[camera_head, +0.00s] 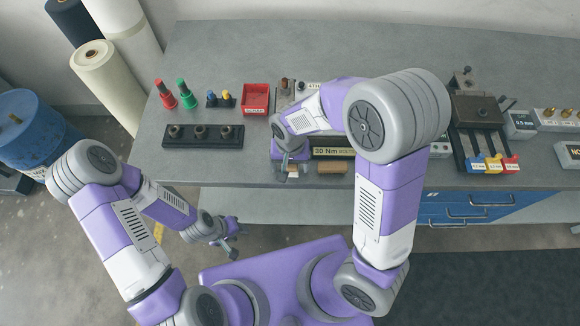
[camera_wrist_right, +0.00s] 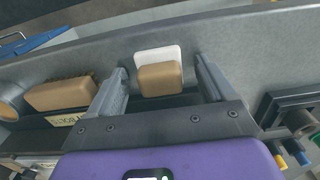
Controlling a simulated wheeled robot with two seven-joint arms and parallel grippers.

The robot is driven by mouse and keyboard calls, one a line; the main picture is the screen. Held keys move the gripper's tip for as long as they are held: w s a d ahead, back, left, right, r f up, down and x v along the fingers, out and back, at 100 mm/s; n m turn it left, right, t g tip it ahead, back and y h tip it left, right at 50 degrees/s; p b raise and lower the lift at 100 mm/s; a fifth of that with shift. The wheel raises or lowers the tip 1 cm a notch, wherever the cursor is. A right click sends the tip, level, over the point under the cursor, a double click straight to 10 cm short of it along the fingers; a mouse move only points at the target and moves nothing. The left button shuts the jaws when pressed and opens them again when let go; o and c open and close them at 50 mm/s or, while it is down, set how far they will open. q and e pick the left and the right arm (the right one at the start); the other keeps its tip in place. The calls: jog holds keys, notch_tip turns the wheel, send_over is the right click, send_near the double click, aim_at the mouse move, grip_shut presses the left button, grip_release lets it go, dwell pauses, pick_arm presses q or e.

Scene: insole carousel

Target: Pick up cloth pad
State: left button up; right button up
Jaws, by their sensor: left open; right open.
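A tan block with a white pad (camera_wrist_right: 158,55) at its far side lies on the bench near its edge in the right wrist view; I take it to be the cloth pad. My right gripper (camera_wrist_right: 162,78) is open, with one finger on each side of this block; I cannot tell whether either touches it. In the head view my right gripper (camera_head: 291,170) points down at the bench's front edge and mostly hides the pad. My left gripper (camera_head: 231,238) hangs in front of the bench, open and empty, away from the pad.
A brown brush-like block (camera_wrist_right: 60,93) lies close beside my right gripper; it also shows in the head view (camera_head: 332,167). A black holder (camera_head: 203,139), a red bin (camera_head: 256,99) and colored bottles (camera_head: 186,94) stand further left. The bench's front edge is close.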

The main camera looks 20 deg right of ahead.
jog(key=shift+c, duration=0.3)
jog(key=c, duration=1.1)
notch_tip(320, 180, up, 10)
jog(key=p, duration=0.2)
jog(key=shift+p, duration=0.4)
